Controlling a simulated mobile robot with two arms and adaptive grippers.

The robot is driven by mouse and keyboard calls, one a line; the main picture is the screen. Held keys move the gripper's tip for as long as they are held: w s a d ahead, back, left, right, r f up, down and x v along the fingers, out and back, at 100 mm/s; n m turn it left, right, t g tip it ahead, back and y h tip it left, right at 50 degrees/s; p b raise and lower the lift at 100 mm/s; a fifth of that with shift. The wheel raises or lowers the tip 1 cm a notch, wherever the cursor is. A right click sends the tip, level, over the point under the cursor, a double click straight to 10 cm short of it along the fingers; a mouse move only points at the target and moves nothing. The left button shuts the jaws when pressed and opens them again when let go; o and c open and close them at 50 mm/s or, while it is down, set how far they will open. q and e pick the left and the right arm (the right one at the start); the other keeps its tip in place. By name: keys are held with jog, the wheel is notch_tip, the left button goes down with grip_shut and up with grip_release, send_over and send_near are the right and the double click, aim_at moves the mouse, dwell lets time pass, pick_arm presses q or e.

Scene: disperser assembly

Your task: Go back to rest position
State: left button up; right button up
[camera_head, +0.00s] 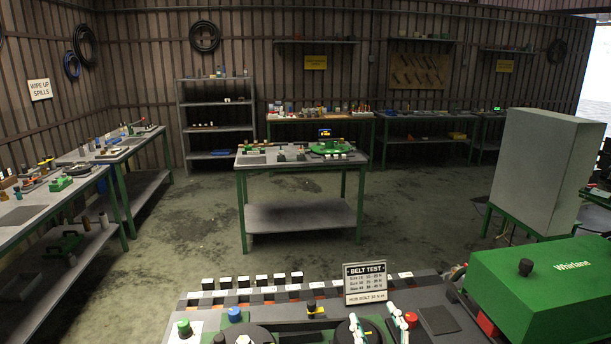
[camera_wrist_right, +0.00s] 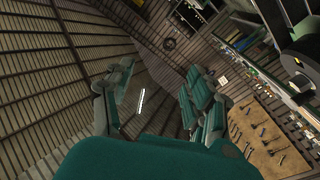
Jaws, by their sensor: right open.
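My right gripper (camera_head: 378,322) shows at the bottom of the head view, its two pale fingers apart over the near bench. In the right wrist view my right gripper (camera_wrist_right: 160,78) is open, with two green fingers spread wide and nothing between them. Beyond the fingers are only the slatted walls and distant furniture.
The near bench (camera_head: 435,290) carries a belt test sign (camera_head: 366,283), colored knobs and dark discs. A green Whirlane machine (camera_head: 550,285) stands at the right. A grey cabinet (camera_head: 545,170) is behind it. A central table (camera_head: 300,216) stands beyond open floor (camera_head: 190,232).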

jog(key=s+d+f+m+g+h, duration=0.2)
jog(key=s+d+f+g, duration=0.15)
jog(key=s+f, duration=0.3)
jog(key=s+d+f+m+g+h, duration=0.25)
jog(key=s+f+g, duration=0.2)
jog(key=f, duration=0.35)
jog(key=s+d+f+g+y, duration=0.1)
jog(key=s+f+g, duration=0.25)
jog(key=s, duration=0.55)
jog(key=s+f+g+y, duration=0.1)
jog(key=s+f+g, duration=0.25)
jog(key=s, duration=0.55)
notch_tip(320, 180, down, 32)
jog(key=s+g+b, duration=0.1)
jog(key=s+b, duration=0.1)
jog(key=b, duration=0.4)
jog(key=s+d+f+g+b, duration=0.1)
jog(key=s+d+f+b, duration=0.2)
jog(key=s+f, duration=1.3)
notch_tip(320, 180, down, 4)
jog(key=shift+f+g+b, duration=0.1)
jog(key=shift+g+b, duration=0.2)
jog(key=shift+b, duration=0.2)
jog(key=shift+d+n+h, duration=0.1)
jog(key=shift+n+h, duration=0.15)
